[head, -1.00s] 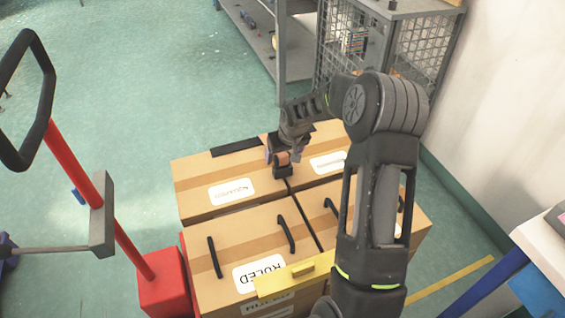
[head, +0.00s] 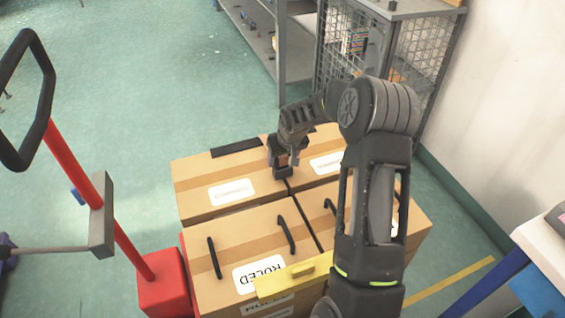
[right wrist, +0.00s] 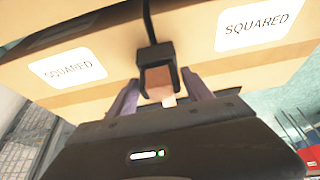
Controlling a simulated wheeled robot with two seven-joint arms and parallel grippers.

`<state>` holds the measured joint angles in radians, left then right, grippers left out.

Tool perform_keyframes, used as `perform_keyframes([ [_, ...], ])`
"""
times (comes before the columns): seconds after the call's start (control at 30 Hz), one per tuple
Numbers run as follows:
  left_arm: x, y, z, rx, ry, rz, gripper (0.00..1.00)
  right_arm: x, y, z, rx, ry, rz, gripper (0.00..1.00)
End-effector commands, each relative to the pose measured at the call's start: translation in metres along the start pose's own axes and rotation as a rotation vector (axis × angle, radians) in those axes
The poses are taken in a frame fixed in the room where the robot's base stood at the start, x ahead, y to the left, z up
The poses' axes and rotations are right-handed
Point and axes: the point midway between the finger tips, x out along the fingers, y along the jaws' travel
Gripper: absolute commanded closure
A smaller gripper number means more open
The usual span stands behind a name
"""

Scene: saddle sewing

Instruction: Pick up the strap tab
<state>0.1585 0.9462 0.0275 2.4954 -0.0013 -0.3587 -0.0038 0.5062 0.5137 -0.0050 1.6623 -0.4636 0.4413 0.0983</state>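The strap tab (right wrist: 158,84) is a small brown piece in a black holder (right wrist: 155,58) at the seam between two cartons. My right gripper (right wrist: 162,92) is open, with one finger on each side of the tab. I see gaps between the fingers and the tab in the right wrist view. In the head view my right gripper (head: 284,172) is low over the middle of the cartons and mostly hides the tab. My left gripper is not in view.
Several taped cartons (head: 205,170) stand together, with black handles (head: 286,235) on the near ones. A yellow piece (head: 290,279) lies on the front edge. A red post and base (head: 163,285) stand left. A wire cage (head: 410,50) stands behind, a white wall right.

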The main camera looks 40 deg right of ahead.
Motion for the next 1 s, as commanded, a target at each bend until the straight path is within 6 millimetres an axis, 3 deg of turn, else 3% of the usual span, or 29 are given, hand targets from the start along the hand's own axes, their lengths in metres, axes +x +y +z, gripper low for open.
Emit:
perform_keyframes([
  [0.6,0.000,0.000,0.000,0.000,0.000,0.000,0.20,0.000,0.000,0.000,0.000,0.000,0.000,0.93],
  [1.0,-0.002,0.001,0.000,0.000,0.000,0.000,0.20,-0.010,0.000,-0.005,0.000,0.002,0.000,0.94],
])
